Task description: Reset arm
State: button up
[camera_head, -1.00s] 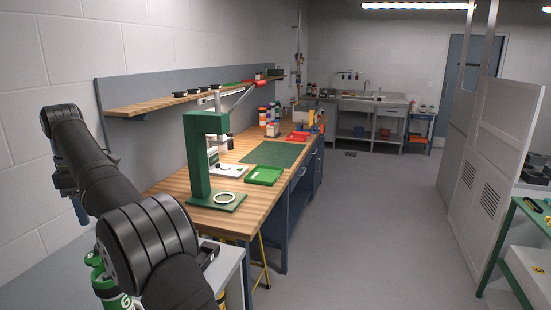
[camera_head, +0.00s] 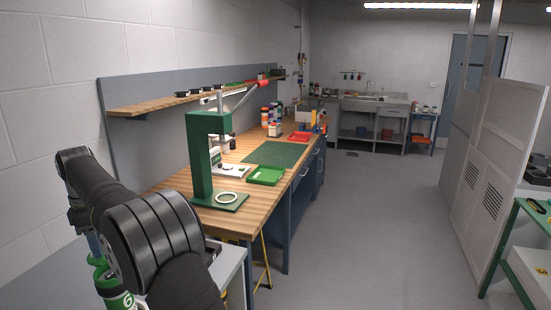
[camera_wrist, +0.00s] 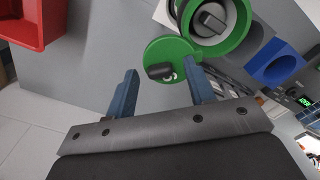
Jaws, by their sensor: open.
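My gripper (camera_wrist: 160,68) shows in the wrist view with its two blue fingers apart and nothing clearly held between them. A green round disc with a dark knob (camera_wrist: 160,71) lies beyond and between the fingertips; whether they touch it cannot be told. In the head view my black arm fills the lower left, and its gripper cannot be made out clearly there.
The wrist view shows a green-rimmed round vessel (camera_wrist: 239,30), a blue holder (camera_wrist: 277,65) and a red bin (camera_wrist: 28,22). In the head view, a wooden bench (camera_head: 180,190) carries a green press (camera_head: 198,160) and green tray (camera_head: 266,175). The floor (camera_head: 370,230) to its right is clear.

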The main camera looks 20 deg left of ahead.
jog(key=m, duration=0.1)
jog(key=d+m, duration=0.1)
jog(key=m, duration=0.1)
jog(key=w+m, duration=0.1)
jog(key=shift+d+f+m, duration=0.15)
jog(key=shift+d+m, duration=0.25)
jog(key=shift+s+d+m, duration=0.35)
jog(key=shift+d+m, duration=0.55)
jog(key=shift+m, duration=1.55)
jog(key=shift+s+d+m, duration=0.3)
jog(key=shift+d+m, duration=0.6)
jog(key=shift+m, duration=1.6)
jog(key=shift+s+d+m, duration=0.35)
jog(key=shift+d+m, duration=0.55)
jog(key=shift+m, duration=1.55)
jog(key=shift+w+a+n, duration=0.35)
jog(key=shift+a+n, duration=0.2)
jog(key=shift+n, duration=1)
jog(key=shift+w+a+n, duration=0.35)
jog(key=shift+a+n, duration=0.15)
jog(key=shift+n, duration=1.1)
jog(key=shift+w+a+n, duration=0.35)
jog(key=shift+a+n, duration=0.2)
jog(key=shift+n, duration=1)
